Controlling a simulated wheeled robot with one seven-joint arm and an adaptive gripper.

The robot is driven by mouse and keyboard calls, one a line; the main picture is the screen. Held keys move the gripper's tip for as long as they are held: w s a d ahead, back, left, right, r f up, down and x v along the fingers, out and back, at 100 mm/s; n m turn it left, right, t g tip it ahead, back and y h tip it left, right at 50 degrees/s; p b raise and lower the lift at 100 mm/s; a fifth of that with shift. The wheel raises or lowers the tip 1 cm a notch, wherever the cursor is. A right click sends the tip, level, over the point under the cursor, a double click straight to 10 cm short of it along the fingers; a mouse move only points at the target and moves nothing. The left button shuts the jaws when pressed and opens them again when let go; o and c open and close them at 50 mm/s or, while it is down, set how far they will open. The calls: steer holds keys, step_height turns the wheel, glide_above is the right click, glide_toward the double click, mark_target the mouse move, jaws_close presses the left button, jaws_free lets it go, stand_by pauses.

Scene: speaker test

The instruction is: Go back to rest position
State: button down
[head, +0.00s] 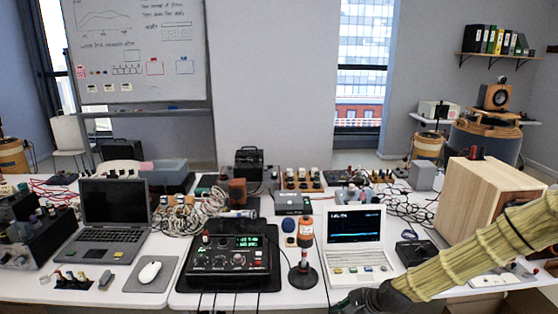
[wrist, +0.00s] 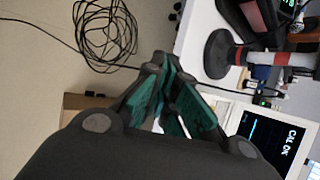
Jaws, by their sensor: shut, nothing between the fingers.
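My gripper (head: 352,302) shows at the bottom edge of the head view, near the front edge of the white table and in front of the small white computer (head: 355,226). It is partly cut off by the frame. My arm in a tan ribbed sleeve reaches in from the right. In the wrist view my gripper (wrist: 168,82) has dark fingers with green pads, shut with nothing held. The small white computer (wrist: 270,135) is at the right there, its screen reading "CAL OK". A stand with a round black base (wrist: 218,54) is above it.
The same stand (head: 303,274) is left of my gripper in the head view, beside a black control box (head: 228,262). A wooden speaker box (head: 485,195) stands close behind my arm. A coiled black cable (wrist: 105,35) lies on the floor. A laptop (head: 112,210) is at left.

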steer(key=s+a+f+n+g+h, duration=0.15)
steer(key=s+f+n, duration=0.25)
steer(key=s+f, duration=0.5)
steer(key=s+a+f+n+g+h, duration=0.15)
steer(key=s+f+n, duration=0.3)
steer(key=s, duration=0.85)
steer(key=s+d+f+n+g+h, duration=0.1)
steer(key=s+d+n, duration=0.2)
steer(key=s, duration=0.7)
steer(key=s+d+f+n+g+h, duration=0.1)
steer(key=s+d+n, duration=0.2)
steer(key=s, duration=0.7)
steer(key=shift+d+f+n+g+h, duration=0.3)
steer(key=shift+n+h, duration=0.1)
steer(key=shift+n, duration=0.25)
